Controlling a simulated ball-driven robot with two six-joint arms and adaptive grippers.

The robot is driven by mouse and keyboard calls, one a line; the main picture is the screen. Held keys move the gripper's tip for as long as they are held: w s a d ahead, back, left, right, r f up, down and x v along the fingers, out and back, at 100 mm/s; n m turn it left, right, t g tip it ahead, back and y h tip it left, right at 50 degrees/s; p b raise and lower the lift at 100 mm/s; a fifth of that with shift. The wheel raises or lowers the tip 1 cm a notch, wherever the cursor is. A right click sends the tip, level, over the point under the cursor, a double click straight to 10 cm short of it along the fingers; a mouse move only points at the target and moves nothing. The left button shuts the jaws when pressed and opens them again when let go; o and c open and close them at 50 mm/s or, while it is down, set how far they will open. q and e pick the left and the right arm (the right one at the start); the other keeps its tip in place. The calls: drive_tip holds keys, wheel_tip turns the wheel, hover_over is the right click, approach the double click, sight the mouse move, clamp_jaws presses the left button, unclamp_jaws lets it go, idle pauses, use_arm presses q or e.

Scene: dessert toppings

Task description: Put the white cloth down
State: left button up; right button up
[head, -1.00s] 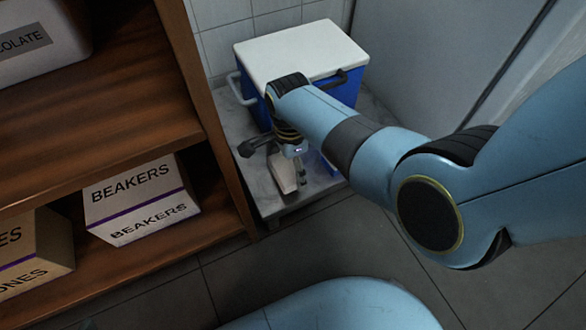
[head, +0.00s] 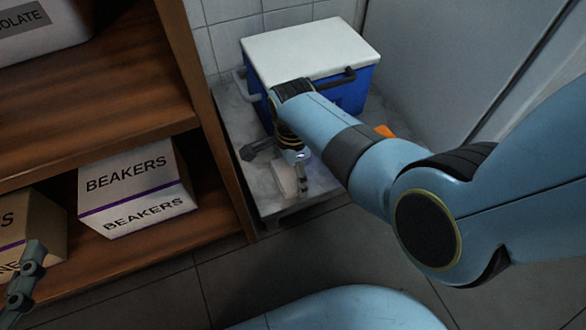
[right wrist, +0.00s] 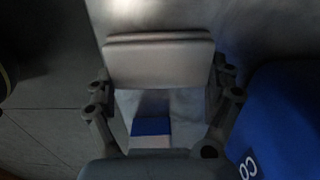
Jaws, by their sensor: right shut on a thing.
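The white cloth (head: 285,181), a pale folded slab, is at my right gripper (head: 297,172) over the grey low platform (head: 258,195), in front of the blue cooler. In the right wrist view the cloth (right wrist: 158,62) spans between the fingers of my right gripper (right wrist: 160,88), which is shut on it. I cannot tell whether the cloth touches the platform. Part of my left gripper (head: 25,275) shows at the lower left edge of the head view; its jaws cannot be made out.
A blue cooler (head: 350,92) with a white lid stands on the platform. A wooden shelf (head: 120,112) with a BEAKERS box (head: 137,190) is on the left. An orange thing (head: 384,131) shows behind my right arm. A blue-and-white thing (right wrist: 150,128) lies below the cloth in the wrist view.

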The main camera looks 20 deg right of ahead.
sight(292, 171)
drive_tip(key=shift+f, duration=0.1)
drive_tip(key=o, duration=0.9)
use_arm(q)
drive_tip(key=shift+w+r, duration=0.2)
drive_tip(key=shift+r, duration=0.05)
use_arm(e)
drive_tip(key=shift+r, duration=0.2)
use_arm(q)
drive_tip(key=s+a+f+g+y+p, duration=0.1)
drive_tip(key=s+f+g+p, duration=0.1)
drive_tip(key=s+f+g, duration=0.45)
use_arm(e)
wheel_tip(292, 171, up, 3)
drive_tip(key=shift+r, duration=0.1)
wheel_tip(292, 171, up, 4)
drive_tip(key=p, duration=0.2)
drive_tip(key=shift+w+p, duration=0.1)
drive_tip(key=shift+p, duration=0.25)
use_arm(q)
drive_tip(key=shift+s+a+r+n+g+p, duration=0.1)
drive_tip(key=shift+s+r+n+g+p, duration=0.1)
drive_tip(key=shift+r+g+p, duration=0.5)
drive_tip(key=shift+s+a+r+n+g+p, duration=0.1)
drive_tip(key=shift+s+r+n+g+p, duration=0.2)
drive_tip(key=shift+r+g, duration=0.8)
drive_tip(key=shift+s+a+r+g+p, duration=0.1)
drive_tip(key=shift+r+g+p, duration=0.55)
drive_tip(key=shift+g, duration=0.4)
use_arm(e)
drive_tip(key=shift+r, duration=2.3)
